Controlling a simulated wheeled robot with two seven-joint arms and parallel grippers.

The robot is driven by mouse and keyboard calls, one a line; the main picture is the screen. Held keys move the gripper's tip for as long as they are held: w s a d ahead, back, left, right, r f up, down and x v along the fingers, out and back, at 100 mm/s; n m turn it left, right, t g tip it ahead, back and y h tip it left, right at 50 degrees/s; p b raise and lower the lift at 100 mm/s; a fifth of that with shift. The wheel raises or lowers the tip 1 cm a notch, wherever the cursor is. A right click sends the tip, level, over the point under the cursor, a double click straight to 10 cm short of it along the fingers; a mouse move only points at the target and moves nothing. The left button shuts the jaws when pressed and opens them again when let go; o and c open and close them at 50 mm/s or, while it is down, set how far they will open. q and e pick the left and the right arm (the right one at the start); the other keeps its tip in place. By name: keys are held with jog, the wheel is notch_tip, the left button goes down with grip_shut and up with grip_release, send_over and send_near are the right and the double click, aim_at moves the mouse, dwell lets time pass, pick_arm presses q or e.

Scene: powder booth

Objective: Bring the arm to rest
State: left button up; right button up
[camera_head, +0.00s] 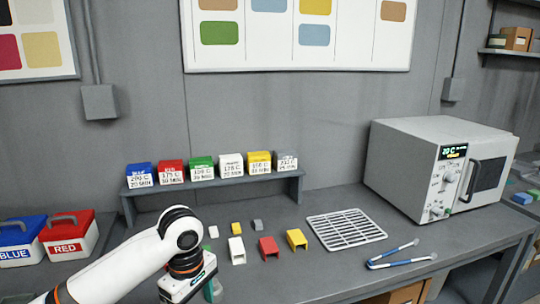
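My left arm (130,262) comes in from the lower left, white with dark joints, and bends down at its raised elbow-like joint. The body of my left gripper (188,288) is at the bottom edge, over the front of the grey bench. Its fingers are cut off or hidden, so I cannot see whether it is open or holds anything. A small greenish thing (213,291) shows just right of it, mostly hidden. My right gripper is not in view.
Small blocks and open pieces in white (237,251), red (269,248) and yellow (296,239) lie on the bench. A wire rack (346,229), blue-handled tongs (400,255), an oven (440,165), a shelf of labelled boxes (215,184) and lidded bins (68,236) stand around.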

pick_arm(q)
jog(key=s+d+f+m+t+h, duration=0.1)
jog(key=s+d+f+m+h, duration=0.15)
jog(key=s+f+m, duration=0.35)
jog(key=s+d+f+m+t+h, duration=0.1)
jog(key=s+d+f+m, duration=0.3)
jog(key=f, duration=0.3)
jog(key=s+a+f+m+t+y, duration=0.1)
jog(key=s+a+f+m+y, duration=0.1)
jog(key=s+a, duration=0.45)
jog(key=s+a+f+m+t+y, duration=0.1)
jog(key=s+a+f+m, duration=0.15)
jog(key=s+a, duration=0.4)
jog(key=s+d+f+g, duration=0.1)
jog(key=s+f, duration=0.1)
jog(key=f, duration=1.2)
jog(key=s+f+g, duration=0.1)
jog(key=s+f, duration=0.1)
jog(key=f, duration=1.2)
jog(key=s+a+f+g, duration=0.1)
jog(key=s+a+f, duration=0.1)
jog(key=s+f, duration=1.2)
jog(key=shift+s+a+f, duration=0.15)
jog(key=shift+s+a, duration=0.2)
jog(key=shift+s, duration=0.5)
jog(key=shift+y, duration=0.25)
